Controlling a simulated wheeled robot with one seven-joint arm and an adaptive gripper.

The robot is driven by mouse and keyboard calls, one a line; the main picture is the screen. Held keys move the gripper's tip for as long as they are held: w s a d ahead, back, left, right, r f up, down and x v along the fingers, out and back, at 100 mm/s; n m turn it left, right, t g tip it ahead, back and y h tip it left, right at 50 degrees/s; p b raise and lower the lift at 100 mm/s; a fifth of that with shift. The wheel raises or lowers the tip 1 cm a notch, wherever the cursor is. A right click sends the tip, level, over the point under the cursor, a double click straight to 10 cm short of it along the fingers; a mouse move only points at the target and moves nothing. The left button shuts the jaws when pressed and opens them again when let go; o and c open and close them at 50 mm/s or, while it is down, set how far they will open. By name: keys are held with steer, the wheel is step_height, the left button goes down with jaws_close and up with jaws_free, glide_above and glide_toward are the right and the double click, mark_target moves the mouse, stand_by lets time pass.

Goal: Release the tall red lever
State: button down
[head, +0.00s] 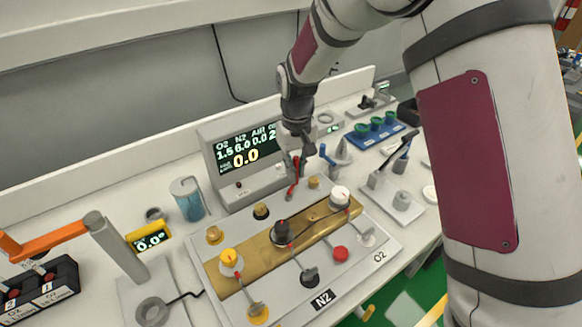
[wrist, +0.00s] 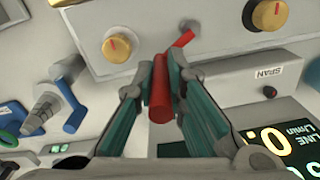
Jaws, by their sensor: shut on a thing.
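The tall red lever (head: 292,189) stands at the back edge of the anaesthesia panel, below and just right of the monitor in the head view. In the wrist view its red rod (wrist: 159,90) lies between the two fingers, with a short bent red part (wrist: 184,38) beyond the fingertips. My gripper (head: 298,160) reaches down onto the lever from above. Its fingertips, also in the wrist view (wrist: 163,65), are shut on the lever. The lever's lower end is partly hidden in the wrist view.
The grey monitor (head: 221,142) stands close left of my gripper. A blue lever (head: 328,157) stands close right. A blue tray (head: 383,134) with green cups is behind it.

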steer(key=shift+s+d+m+p, duration=0.25)
steer(key=shift+d+m+p, duration=0.1)
steer(key=shift+m, duration=0.75)
steer(key=shift+s+d+m+p, duration=0.25)
steer(key=shift+d+m, duration=0.05)
steer(key=shift+m, duration=0.8)
steer(key=c, duration=1.6)
jaws_free()
step_height(320, 180, up, 12)
